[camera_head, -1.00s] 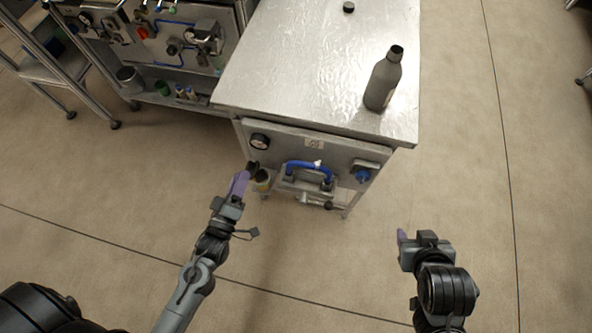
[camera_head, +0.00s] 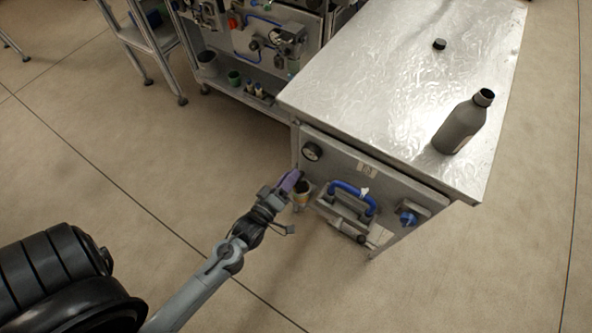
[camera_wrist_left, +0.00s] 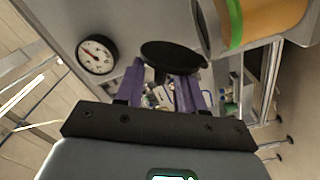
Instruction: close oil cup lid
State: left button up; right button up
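The oil cup (camera_head: 302,190) is a small amber cup on the front panel of the metal cabinet. In the left wrist view the oil cup (camera_wrist_left: 268,22) is at the upper right, with a green band. Its black round lid (camera_wrist_left: 172,53) stands swung away from the cup's mouth. My left gripper (camera_head: 293,180) is at the lid, just left of the cup in the head view. Its purple fingers (camera_wrist_left: 162,84) are apart, with the lid at their tips, partly covering them. I see no clear grip on the lid. My right gripper is out of view.
A pressure gauge (camera_head: 312,151), a blue handle (camera_head: 353,193) and a blue knob (camera_head: 407,217) sit on the panel near the cup. A grey bottle (camera_head: 462,124) and a black cap (camera_head: 439,44) stand on the cabinet's metal top (camera_head: 380,75). The floor in front is clear.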

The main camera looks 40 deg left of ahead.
pick_arm(q)
jog(key=shift+w+a+b, duration=0.15)
jog(key=shift+w+b, duration=0.1)
jog(key=shift+w, duration=0.75)
jog(key=shift+w+a+b, duration=0.15)
jog(key=shift+w+b, duration=0.1)
jog(key=shift+w, duration=0.7)
grip_shut()
